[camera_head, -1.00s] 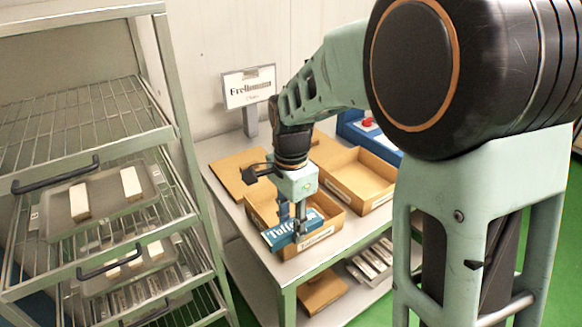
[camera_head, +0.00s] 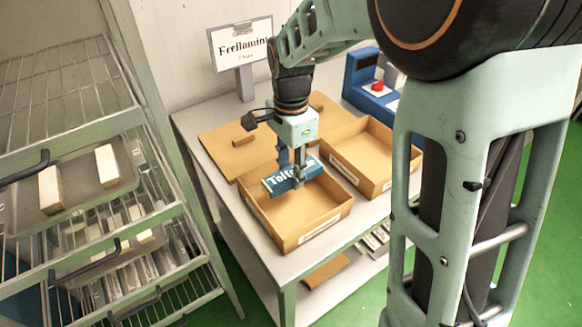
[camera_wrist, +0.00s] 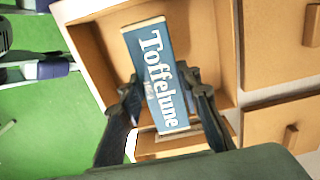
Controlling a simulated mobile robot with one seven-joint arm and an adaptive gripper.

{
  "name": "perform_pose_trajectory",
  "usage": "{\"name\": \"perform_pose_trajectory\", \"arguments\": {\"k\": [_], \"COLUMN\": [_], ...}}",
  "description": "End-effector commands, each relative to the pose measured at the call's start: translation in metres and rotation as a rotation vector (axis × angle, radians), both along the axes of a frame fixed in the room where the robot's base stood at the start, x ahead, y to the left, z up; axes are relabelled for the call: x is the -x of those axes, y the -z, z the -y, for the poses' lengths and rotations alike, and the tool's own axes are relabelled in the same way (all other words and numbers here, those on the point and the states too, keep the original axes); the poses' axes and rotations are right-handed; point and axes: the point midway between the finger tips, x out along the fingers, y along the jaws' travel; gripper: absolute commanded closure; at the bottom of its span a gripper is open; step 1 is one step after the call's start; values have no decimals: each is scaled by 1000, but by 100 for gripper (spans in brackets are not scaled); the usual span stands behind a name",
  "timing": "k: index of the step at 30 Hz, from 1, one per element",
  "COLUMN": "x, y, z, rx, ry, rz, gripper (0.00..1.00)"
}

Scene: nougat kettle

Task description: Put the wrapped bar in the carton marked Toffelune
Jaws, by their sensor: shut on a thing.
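The wrapped bar (camera_head: 282,181) is a blue box with white Toffelune lettering; it also shows in the wrist view (camera_wrist: 158,75). My gripper (camera_head: 299,183) is shut on it, with one finger on each side in the wrist view (camera_wrist: 168,92). The bar is over the back part of an open brown carton (camera_head: 300,236), whose inside also shows in the wrist view (camera_wrist: 98,48). How far it is above the carton floor is hard to tell. The white label (camera_head: 319,228) on this carton's front is too small to read. The carton looks empty.
A second open carton (camera_head: 374,195) stands to the right on the table (camera_head: 188,128). Flat brown lids (camera_head: 222,148) lie behind. A sign (camera_head: 241,43) reads Frellomint. A blue device (camera_head: 360,72) with a red button is at the back; a wire rack (camera_head: 95,215) stands left.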

Motion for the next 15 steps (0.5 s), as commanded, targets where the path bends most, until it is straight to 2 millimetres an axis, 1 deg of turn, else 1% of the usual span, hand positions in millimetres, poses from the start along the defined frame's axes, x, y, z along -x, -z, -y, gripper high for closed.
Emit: {"name": "perform_pose_trajectory", "arguments": {"k": [1,15], "x": [0,0], "y": [9,63], "z": [0,0], "rx": [0,0], "ry": [0,0], "rz": [0,0], "gripper": [100,100]}}
